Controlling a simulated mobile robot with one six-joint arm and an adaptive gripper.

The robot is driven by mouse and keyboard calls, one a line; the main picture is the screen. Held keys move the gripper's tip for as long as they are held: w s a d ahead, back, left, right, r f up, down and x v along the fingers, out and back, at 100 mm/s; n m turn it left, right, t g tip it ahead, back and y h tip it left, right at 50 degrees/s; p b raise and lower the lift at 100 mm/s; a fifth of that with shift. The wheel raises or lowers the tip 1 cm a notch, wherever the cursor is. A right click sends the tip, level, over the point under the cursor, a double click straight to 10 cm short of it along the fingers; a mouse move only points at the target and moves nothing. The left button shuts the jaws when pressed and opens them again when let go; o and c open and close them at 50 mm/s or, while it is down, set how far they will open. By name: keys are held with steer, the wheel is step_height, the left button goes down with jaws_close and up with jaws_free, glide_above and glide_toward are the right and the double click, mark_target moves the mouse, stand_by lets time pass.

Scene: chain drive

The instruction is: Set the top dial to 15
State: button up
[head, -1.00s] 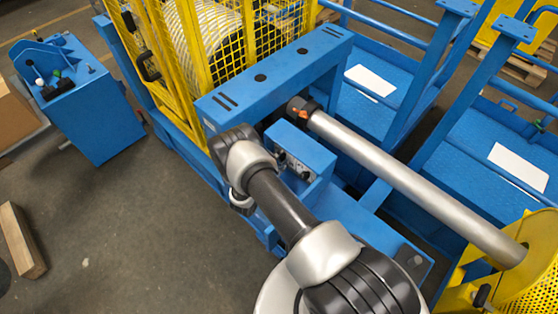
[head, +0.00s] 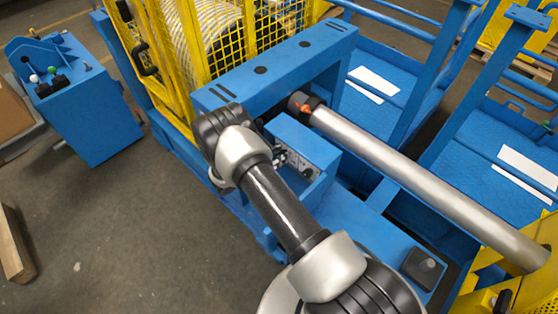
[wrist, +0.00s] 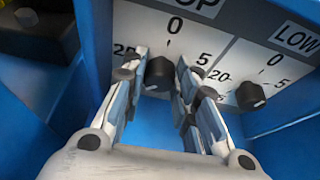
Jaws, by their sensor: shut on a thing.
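The top dial (wrist: 158,77) is a dark round knob on a white scale plate in the wrist view. The label above it is cut off and reads "OP". The dial's pointer setting is hard to read.
A second dial (wrist: 250,96), under the label LOW, sits close to the right of my fingers. A blue wall (wrist: 85,40) borders the plate at left. In the head view, a steel shaft (head: 420,180) runs right of the box, and a yellow cage (head: 225,50) stands behind.

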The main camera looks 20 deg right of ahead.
steer(key=shift+w+f+n+g+h+b, duration=0.15)
steer(key=shift+n+g+h+b, duration=0.4)
steer(key=shift+n+b, duration=0.8)
steer(key=shift+g, duration=0.25)
steer(key=o, duration=1)
steer(key=shift+o, duration=0.2)
steer(key=shift+a, duration=0.1)
steer(key=v, duration=1.2)
steer(key=shift+r, duration=0.25)
